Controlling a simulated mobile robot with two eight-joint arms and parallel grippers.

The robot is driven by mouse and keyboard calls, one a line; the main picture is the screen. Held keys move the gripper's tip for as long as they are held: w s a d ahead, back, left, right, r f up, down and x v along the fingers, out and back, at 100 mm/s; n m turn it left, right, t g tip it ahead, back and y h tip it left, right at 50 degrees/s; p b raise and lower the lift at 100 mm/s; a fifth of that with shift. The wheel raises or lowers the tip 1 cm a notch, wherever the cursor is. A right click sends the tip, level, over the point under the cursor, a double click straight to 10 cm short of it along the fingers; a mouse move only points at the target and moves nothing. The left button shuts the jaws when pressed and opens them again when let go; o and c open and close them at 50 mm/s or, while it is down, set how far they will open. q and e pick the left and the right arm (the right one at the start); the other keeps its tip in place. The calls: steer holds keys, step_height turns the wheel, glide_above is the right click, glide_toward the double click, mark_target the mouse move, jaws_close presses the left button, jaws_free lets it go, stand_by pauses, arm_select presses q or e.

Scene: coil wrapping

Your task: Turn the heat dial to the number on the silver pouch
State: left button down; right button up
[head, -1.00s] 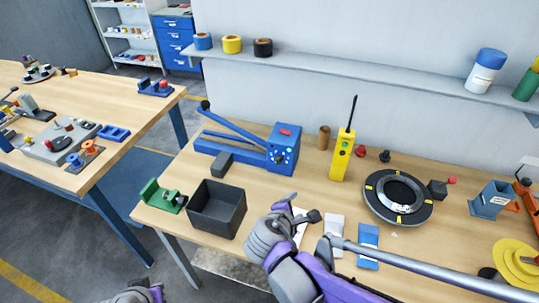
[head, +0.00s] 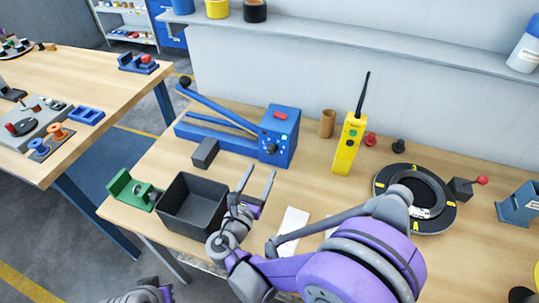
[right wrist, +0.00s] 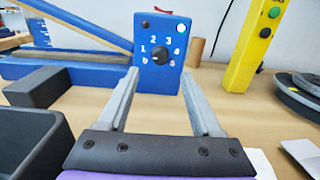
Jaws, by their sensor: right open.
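The blue sealer (head: 281,137) stands at the back of the bench. Its dark heat dial (head: 271,148) is on the front face, and in the right wrist view the dial (right wrist: 159,56) has white numbers around it, with 1, 2 and 3 readable. I cannot tell where it points. My right gripper (head: 257,177) is open and empty, in front of the sealer; its fingertips (right wrist: 160,76) are apart, below and short of the dial. A pale pouch (right wrist: 303,153), perhaps the silver one, lies at the lower right; no number is readable.
A black bin (head: 190,205) and green fixture (head: 132,190) stand at left. A grey block (head: 206,152) lies before the sealer's arm. A yellow controller (head: 348,144) and brown roll (head: 327,123) stand right of it. A white sheet (head: 291,229) lies near the front.

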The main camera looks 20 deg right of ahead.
mark_target(270, 153)
steer(key=x, duration=0.7)
steer(key=shift+w+p, duration=0.15)
steer(key=shift+p, duration=0.25)
jaws_close()
